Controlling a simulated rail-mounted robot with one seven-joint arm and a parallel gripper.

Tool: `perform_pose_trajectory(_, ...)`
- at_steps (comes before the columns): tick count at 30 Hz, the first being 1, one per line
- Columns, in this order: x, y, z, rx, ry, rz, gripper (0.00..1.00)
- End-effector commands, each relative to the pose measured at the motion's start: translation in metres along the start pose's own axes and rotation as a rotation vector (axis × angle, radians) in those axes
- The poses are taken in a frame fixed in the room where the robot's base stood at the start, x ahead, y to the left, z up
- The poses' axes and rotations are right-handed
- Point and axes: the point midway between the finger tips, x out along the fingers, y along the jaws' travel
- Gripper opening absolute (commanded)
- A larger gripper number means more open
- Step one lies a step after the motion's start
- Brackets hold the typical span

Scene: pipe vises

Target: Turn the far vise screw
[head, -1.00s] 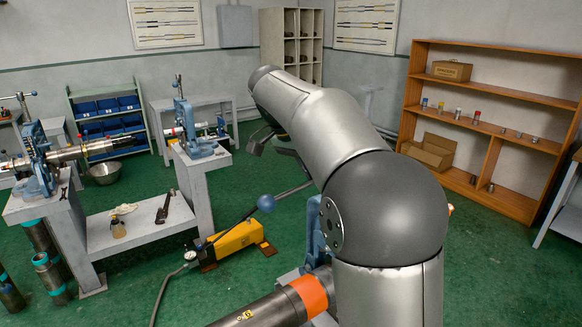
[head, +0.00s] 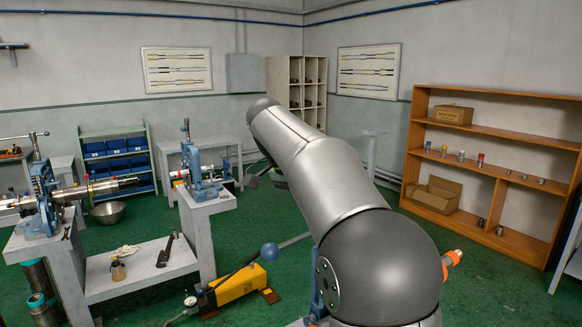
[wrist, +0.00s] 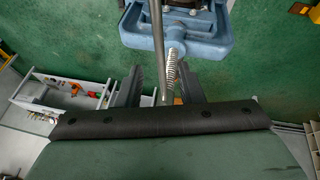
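In the head view, the farther blue vise (head: 196,168) stands on a grey bench, with a pipe and an upright handle. A nearer blue vise (head: 44,192) at the left holds a long metal pipe. My forearm covers most of my gripper there. In the wrist view, my gripper (wrist: 160,88) has its two dark fingers well apart. A grey rod (wrist: 158,45) and a threaded, spring-like screw (wrist: 172,68) show between them, below a blue vise body (wrist: 178,30). I cannot tell whether either finger touches them, or which vise this is.
A yellow hand pump (head: 235,284) with a blue-knobbed lever stands on the green floor. A wooden shelf (head: 500,150) is at the right. A metal bowl (head: 108,213) lies beside the left bench. Green floor is open at the right.

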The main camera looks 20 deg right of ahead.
Motion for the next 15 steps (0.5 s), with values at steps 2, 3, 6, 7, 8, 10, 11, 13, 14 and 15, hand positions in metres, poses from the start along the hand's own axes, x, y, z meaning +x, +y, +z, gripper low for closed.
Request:
perform_pose_trajectory(2,-0.021,-0.002,0.000,0.001,0.003,-0.006,0.34)
perform_pose_trajectory(3,-0.032,-0.002,0.000,0.000,0.002,-0.006,0.34)
perform_pose_trajectory(6,-0.058,-0.001,0.000,0.000,0.002,-0.005,0.34)
perform_pose_trajectory(7,-0.066,-0.002,-0.001,-0.001,0.003,-0.005,0.34)
perform_pose_trajectory(8,-0.073,-0.001,-0.001,0.000,0.002,-0.004,0.34)
perform_pose_trajectory(10,-0.089,-0.001,-0.001,0.001,0.003,-0.004,0.34)
perform_pose_trajectory(11,-0.097,-0.001,-0.001,0.001,0.002,-0.003,0.34)
perform_pose_trajectory(13,-0.110,-0.001,-0.002,0.001,0.002,-0.003,0.34)
perform_pose_trajectory(14,-0.115,-0.001,-0.001,0.000,0.002,-0.002,0.34)
perform_pose_trajectory(15,-0.124,0.001,-0.002,-0.001,0.002,-0.002,0.34)
